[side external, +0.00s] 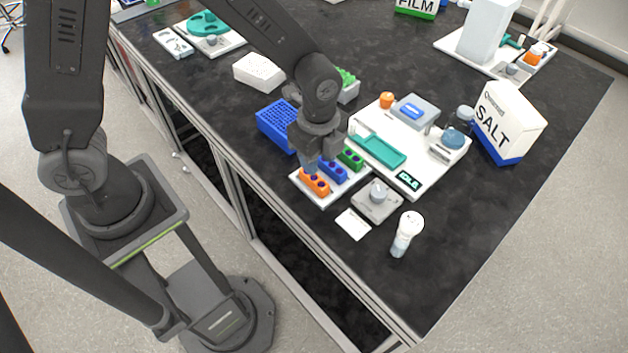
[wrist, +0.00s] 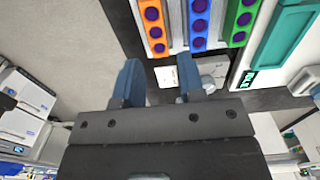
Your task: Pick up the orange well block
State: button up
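The orange well block (side external: 314,184) lies on a white tray (side external: 343,190) near the bench's front edge, beside a blue well block (side external: 334,171) and a green well block (side external: 351,157). In the wrist view the orange block (wrist: 154,27) shows dark purple wells in a row. My gripper (side external: 311,162) is just above the blocks, close to the orange one, and partly covers the tray. In the wrist view my gripper (wrist: 158,68) is open and empty, its fingers apart. The orange block appears beyond the tips, roughly in line with the gap. No contact is visible.
A blue rack (side external: 276,122) stands behind my gripper. A white station with a teal tray (side external: 378,150) is to the right. A grey device (side external: 377,200), a white card (side external: 353,224) and a white-capped bottle (side external: 407,234) are near the front. A salt box (side external: 508,120) stands farther right.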

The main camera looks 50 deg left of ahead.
aim_at(316, 179)
jog(key=shift+s+a+f, duration=0.1)
jog(key=shift+s+f, duration=0.05)
jog(key=shift+f, duration=3.25)
jog(key=shift+c, duration=0.4)
grip_shut()
